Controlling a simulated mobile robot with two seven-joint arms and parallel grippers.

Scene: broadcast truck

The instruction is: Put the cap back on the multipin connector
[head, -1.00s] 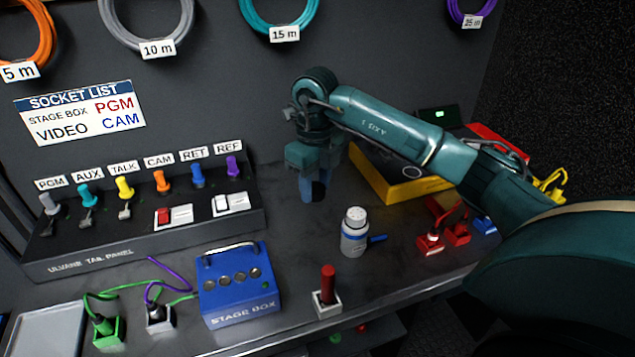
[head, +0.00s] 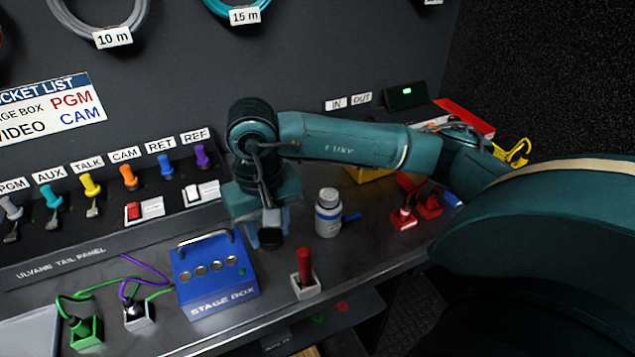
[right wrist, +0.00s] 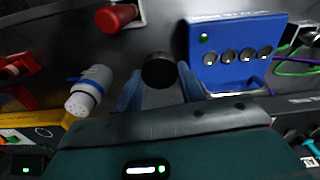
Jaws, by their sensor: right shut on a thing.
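The multipin connector (head: 328,214) is a pale grey cylinder with a blue band and a blue side lever. It stands upright on the bench, its top uncovered. It also shows in the right wrist view (right wrist: 90,90), left of the fingers. My right gripper (head: 268,236) is shut on a round black cap (head: 271,239), which also sits between the blue fingers in the right wrist view (right wrist: 159,72). The gripper holds the cap left of the connector and apart from it, behind the stage box's right side. My left gripper is not in view.
A blue stage box (head: 214,275) stands at front left. A red-handled plug in a white base (head: 305,273) stands near the bench's front edge. Red connectors (head: 405,217) lie to the right. The tail panel (head: 100,243) runs along the back left.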

